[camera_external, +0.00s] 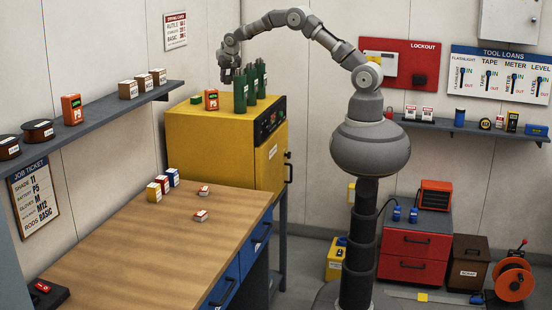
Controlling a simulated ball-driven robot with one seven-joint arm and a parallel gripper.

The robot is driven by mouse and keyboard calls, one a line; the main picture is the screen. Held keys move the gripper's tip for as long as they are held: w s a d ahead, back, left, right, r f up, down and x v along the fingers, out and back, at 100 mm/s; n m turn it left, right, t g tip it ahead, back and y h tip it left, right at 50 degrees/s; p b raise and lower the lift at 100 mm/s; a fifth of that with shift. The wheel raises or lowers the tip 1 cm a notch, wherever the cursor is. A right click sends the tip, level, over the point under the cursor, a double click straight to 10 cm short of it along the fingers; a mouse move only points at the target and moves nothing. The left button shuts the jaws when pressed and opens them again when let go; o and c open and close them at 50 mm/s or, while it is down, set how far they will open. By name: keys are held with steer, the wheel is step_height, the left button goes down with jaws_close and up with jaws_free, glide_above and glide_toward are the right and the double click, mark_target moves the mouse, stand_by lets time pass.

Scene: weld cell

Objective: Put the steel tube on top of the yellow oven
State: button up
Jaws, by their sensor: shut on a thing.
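The yellow oven (205,150) stands in the back corner, with its door and dark control panel facing right. My gripper (227,80) is over the oven's top, pointing down, beside the leftmost of several upright dark green cylinders (240,92). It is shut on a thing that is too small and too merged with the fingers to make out. I cannot tell a separate steel tube in this view, nor whether the held thing touches the oven top.
A wooden bench (130,250) with small boxes lies in front. A wall shelf (100,115) runs along the left.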

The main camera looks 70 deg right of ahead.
step_height(320, 180, down, 8)
steer(key=shift+r+p, duration=0.1)
steer(key=shift+p, duration=0.25)
steer(key=shift+w+f, duration=0.1)
steer(key=shift+f, duration=0.3)
steer(key=shift+f, duration=0.15)
steer(key=o, duration=1.1)
